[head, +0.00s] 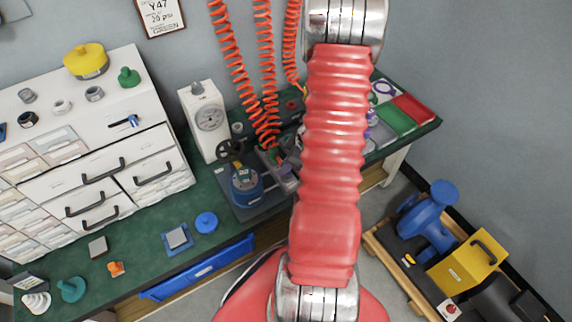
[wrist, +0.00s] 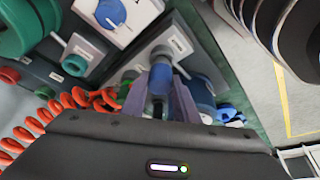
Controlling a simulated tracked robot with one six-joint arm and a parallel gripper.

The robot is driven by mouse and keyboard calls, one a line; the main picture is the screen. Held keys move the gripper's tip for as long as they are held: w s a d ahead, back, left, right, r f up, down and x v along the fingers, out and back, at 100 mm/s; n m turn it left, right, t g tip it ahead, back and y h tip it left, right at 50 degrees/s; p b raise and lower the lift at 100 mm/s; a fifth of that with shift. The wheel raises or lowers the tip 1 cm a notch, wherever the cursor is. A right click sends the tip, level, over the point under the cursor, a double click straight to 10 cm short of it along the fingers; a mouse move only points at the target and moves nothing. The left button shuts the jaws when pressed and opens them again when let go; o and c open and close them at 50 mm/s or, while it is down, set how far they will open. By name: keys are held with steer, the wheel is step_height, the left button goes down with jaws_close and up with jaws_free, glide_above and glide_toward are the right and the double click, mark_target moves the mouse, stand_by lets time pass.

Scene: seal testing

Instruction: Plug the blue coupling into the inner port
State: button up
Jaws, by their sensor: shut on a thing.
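In the wrist view my gripper (wrist: 160,92) is shut on the blue coupling (wrist: 160,76), held between two purple-grey fingers. The coupling points away from the wrist, toward a grey round fitting (wrist: 160,53) on a pale block. Its tip looks close to or against that fitting; I cannot tell whether it is seated, or whether this is the inner port. In the head view my red-sleeved arm hides most of the work spot, and the coupling cannot be made out.
Orange coiled hoses (head: 267,75) hang beside the arm; one runs near the gripper in the wrist view (wrist: 60,103). A white dial gauge stand (head: 207,122) and a blue round vessel (head: 246,187) stand left of the arm. Red and green trays (head: 394,121) lie on the bench at right.

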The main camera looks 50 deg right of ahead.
steer(key=shift+f, duration=0.35)
steer(key=o, duration=1.2)
steer(key=shift+r, duration=0.15)
steer(key=v, duration=1.3)
steer(key=shift+s+r, duration=0.15)
steer(key=shift+s, duration=0.05)
stand_by(0.3)
